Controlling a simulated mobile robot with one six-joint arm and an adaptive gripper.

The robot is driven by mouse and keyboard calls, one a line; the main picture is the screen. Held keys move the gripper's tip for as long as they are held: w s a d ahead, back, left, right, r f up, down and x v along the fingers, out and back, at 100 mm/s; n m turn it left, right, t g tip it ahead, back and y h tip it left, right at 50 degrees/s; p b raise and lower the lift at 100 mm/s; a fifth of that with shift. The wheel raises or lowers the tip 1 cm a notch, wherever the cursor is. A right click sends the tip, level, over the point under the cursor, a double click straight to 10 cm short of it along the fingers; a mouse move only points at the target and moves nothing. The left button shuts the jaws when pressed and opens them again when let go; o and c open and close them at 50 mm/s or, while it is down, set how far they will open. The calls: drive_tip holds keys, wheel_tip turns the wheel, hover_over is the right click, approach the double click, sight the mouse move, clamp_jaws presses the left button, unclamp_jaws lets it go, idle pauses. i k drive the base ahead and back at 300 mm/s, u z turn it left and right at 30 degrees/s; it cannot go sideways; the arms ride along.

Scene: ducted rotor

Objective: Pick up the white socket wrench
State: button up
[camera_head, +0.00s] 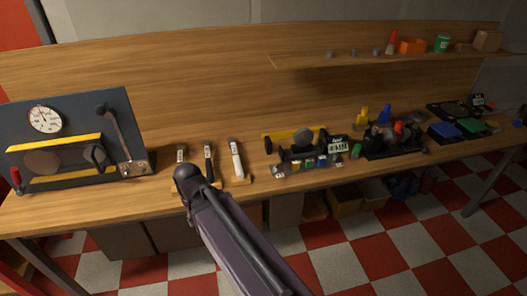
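A tool with a white handle (237,163), which looks like the white socket wrench, lies on the wooden workbench (80,207) left of the middle. It points toward the bench's front edge, and its lower end is by a small wooden block. A similar tool with a dark handle (208,163) lies just left of it. My arm reaches up from the bottom of the picture, and its rounded dark joint stands in front of the bench edge, left of the white tool. My gripper's fingers do not show.
A dark panel with a gauge (44,119) and lever stands at the left. Right of the white tool are a yellow-barred fixture (294,134), small coloured parts and a dark machine (393,142). A shelf (300,61) hangs above. Bins (345,204) sit beneath the bench.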

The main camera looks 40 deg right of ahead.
sight(232, 141)
drive_tip(key=z, duration=0.75)
drive_tip(key=k, duration=1)
drive_tip(key=u, duration=0.1)
drive_tip(key=i, duration=0.75)
